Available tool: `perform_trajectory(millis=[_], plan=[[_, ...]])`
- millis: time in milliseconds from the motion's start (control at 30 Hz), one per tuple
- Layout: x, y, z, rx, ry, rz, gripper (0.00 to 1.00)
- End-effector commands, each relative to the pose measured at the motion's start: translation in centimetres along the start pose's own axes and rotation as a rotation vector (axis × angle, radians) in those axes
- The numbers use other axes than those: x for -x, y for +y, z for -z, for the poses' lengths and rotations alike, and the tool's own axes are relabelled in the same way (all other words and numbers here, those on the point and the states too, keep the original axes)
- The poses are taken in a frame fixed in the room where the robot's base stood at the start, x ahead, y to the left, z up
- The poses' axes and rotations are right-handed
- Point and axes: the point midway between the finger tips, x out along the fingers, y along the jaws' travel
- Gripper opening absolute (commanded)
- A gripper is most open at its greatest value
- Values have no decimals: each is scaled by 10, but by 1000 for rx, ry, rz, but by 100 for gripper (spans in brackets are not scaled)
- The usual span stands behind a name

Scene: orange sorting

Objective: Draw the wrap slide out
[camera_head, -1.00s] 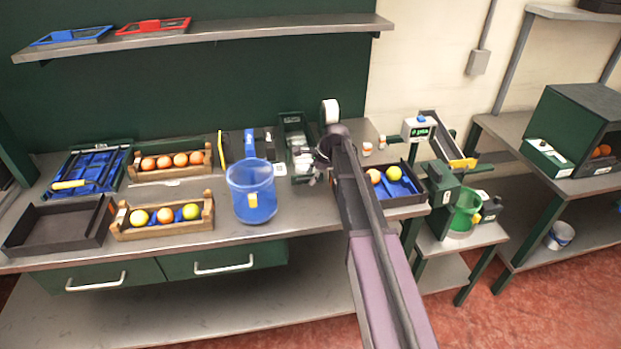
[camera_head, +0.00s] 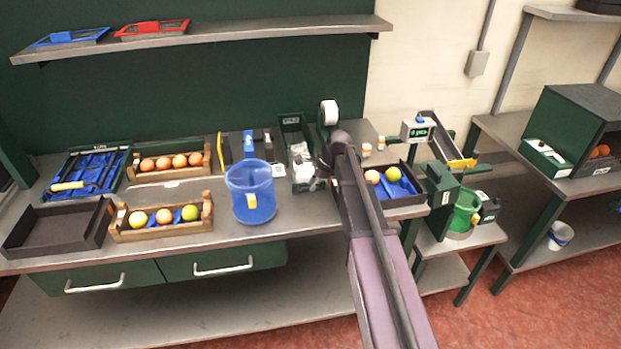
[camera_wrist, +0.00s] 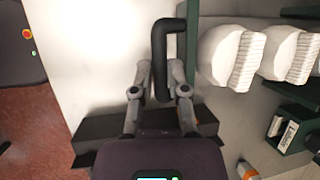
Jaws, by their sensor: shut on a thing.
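The wrap slide is a dark green tray (camera_head: 292,122) at the back middle of the bench, with white wraps (camera_head: 301,165) in it. In the wrist view several white, ribbed-edged wraps (camera_wrist: 228,55) lie right of a black bent handle (camera_wrist: 168,45). My gripper (camera_wrist: 160,75) has its two fingers on either side of the handle's lower part and is shut on it. In the head view my arm hides most of my gripper and the handle.
A blue jug (camera_head: 251,193) stands just left of the slide's front. A black tray (camera_head: 409,199) with fruit is right of my arm. A white roll (camera_head: 329,113) stands behind. Fruit crates (camera_head: 160,219) are at the left. Bare bench shows in front of the slide.

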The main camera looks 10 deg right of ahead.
Motion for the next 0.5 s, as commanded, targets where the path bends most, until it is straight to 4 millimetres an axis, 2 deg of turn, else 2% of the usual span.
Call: perform_trajectory(millis=[33,100,400,500], plan=[[2,17,-2,0,0,-2,0],[4,30,-3,1,0,-2,0],[14,87,-8,1,0,-2,0],[16,98,-9,1,0,-2,0]])
